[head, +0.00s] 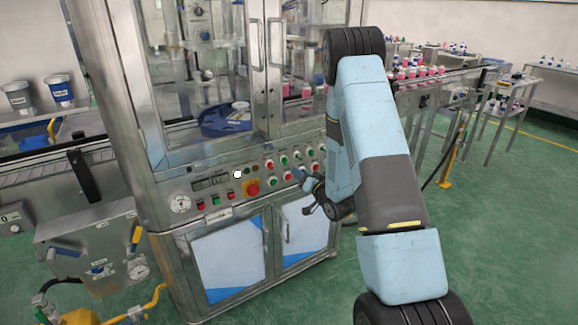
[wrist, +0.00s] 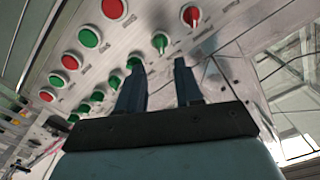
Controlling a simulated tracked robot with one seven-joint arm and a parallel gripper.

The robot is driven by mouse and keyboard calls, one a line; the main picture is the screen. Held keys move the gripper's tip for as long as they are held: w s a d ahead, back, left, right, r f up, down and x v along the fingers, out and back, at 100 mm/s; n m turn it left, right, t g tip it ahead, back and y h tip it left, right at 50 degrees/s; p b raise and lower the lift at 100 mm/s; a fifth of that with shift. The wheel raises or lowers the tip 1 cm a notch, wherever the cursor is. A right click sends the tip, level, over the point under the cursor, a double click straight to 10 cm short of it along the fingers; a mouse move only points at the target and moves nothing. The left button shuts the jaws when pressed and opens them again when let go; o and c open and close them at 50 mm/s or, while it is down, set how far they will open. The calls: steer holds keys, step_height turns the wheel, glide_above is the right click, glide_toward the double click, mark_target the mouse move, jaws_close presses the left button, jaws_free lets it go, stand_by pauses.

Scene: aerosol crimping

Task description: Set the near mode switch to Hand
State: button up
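My gripper (wrist: 159,64) is open, its two dark fingers apart with nothing between them. In the wrist view a green switch with a raised handle (wrist: 160,42) lies just beyond the fingertips, in line with the gap. A red switch with a similar handle (wrist: 190,15) is further up and right. Their labels are too small to read, so I cannot tell which one is the near mode switch or its setting.
Several red and green round buttons (wrist: 88,38) line the panel close to the fingers. In the head view a red emergency stop (head: 252,188) and a gauge (head: 181,204) sit further left. Glass doors (head: 200,75) rise above the panel. Open green floor (head: 500,220) lies to the right.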

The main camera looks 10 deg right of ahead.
mark_target(286, 161)
steer(key=x, duration=0.8)
steer(key=shift+w, duration=0.1)
jaws_close()
